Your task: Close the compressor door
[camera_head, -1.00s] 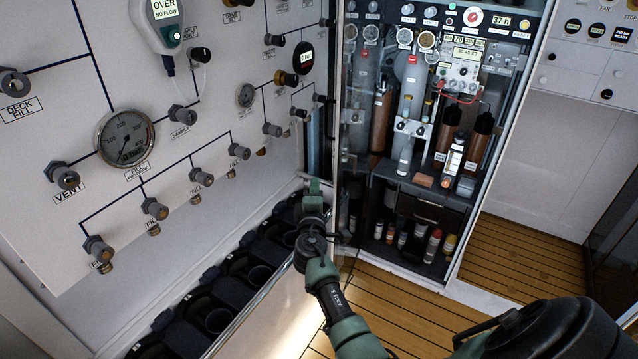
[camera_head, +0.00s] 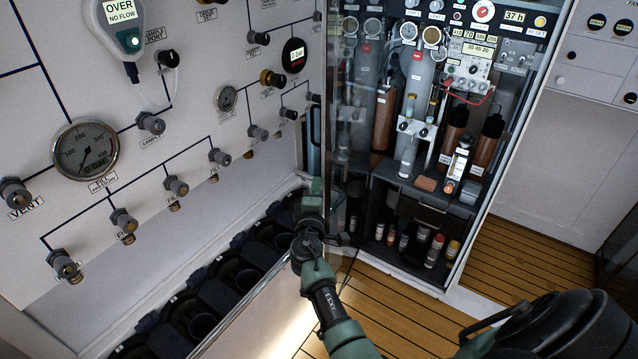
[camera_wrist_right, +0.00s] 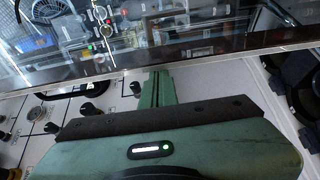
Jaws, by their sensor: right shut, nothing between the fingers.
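The compressor cabinet (camera_head: 480,215) stands right of centre in the head view, its inside with gauges, cylinders and bottles in plain sight. Its clear glass door (camera_head: 345,125) stands open at the cabinet's left side, seen nearly edge-on. In the right wrist view the glass door (camera_wrist_right: 190,30) with its dark edge strip crosses the top. My right gripper (camera_head: 313,187) is shut and empty, low beside the door on its left, panel side. In the right wrist view its fingers (camera_wrist_right: 157,85) point towards the dark edge strip. I cannot tell whether they touch it. My left gripper is not in view.
The white fill panel (camera_head: 120,150) with gauges and valves fills the left. Below it is a row of dark cylinder holders (camera_head: 235,275) behind a pale rail. Wooden floor (camera_head: 400,310) lies clear in front of the cabinet. A white cabinet (camera_head: 575,150) stands at the right.

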